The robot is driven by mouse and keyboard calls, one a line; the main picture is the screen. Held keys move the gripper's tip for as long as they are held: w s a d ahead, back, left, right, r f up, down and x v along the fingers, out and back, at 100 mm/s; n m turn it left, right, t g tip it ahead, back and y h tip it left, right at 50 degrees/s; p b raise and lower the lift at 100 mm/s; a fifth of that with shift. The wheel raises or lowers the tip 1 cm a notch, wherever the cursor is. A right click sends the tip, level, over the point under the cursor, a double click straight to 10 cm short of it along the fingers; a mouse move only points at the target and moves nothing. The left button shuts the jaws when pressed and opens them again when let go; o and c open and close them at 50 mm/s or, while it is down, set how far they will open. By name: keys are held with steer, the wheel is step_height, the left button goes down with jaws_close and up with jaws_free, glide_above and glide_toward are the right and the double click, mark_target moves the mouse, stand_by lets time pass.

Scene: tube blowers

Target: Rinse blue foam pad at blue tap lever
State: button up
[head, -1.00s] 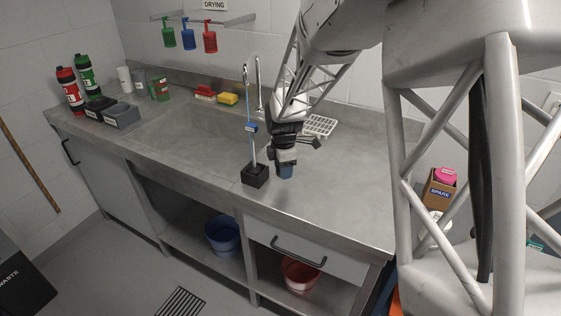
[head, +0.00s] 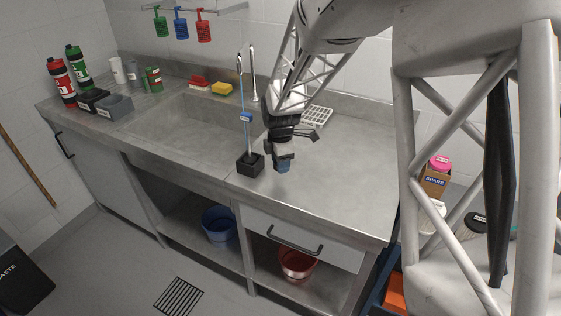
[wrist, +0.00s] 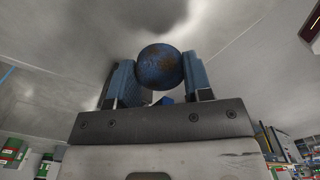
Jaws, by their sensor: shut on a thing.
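The blue foam pad (wrist: 160,67) is round, with brown stains, and sits between the two blue-grey fingers in the wrist view. My gripper (wrist: 160,85) is shut on it. In the head view my gripper (head: 283,164) points down over the counter, just right of a black block. A bluish patch shows at its tip; I cannot tell pad from fingers there. A thin upright stem with a blue tag (head: 246,117) rises from the black block (head: 250,165), near two chrome spouts (head: 253,75). I cannot make out a separate blue tap lever.
The sink basin (head: 185,125) lies left of the gripper. A red and a yellow sponge (head: 221,88) and a white rack (head: 317,116) are along the back. Bottles and grey bins (head: 115,107) stand at the far left. The counter's right front (head: 335,190) is clear.

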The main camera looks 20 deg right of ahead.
steer(key=w+a+r+t, duration=0.1)
steer(key=w+r+t, duration=0.2)
steer(key=w, duration=0.7)
steer(key=w+a+r+t, duration=0.1)
steer(key=w+r+t, duration=0.1)
steer(key=w, duration=0.8)
steer(key=shift+w+a+r+t, duration=0.35)
steer(key=shift+w+r+t, duration=0.05)
steer(key=shift+r, duration=0.45)
steer(key=shift+w, duration=0.2)
steer(key=w+f, duration=0.2)
steer(key=w, duration=1.1)
steer(key=shift+w+f, duration=0.25)
steer(key=shift+f, duration=0.15)
steer(key=shift+d, duration=0.1)
steer(key=shift+d, duration=0.6)
stand_by(0.4)
steer(key=shift+a, duration=0.25)
steer(key=shift+a, duration=0.3)
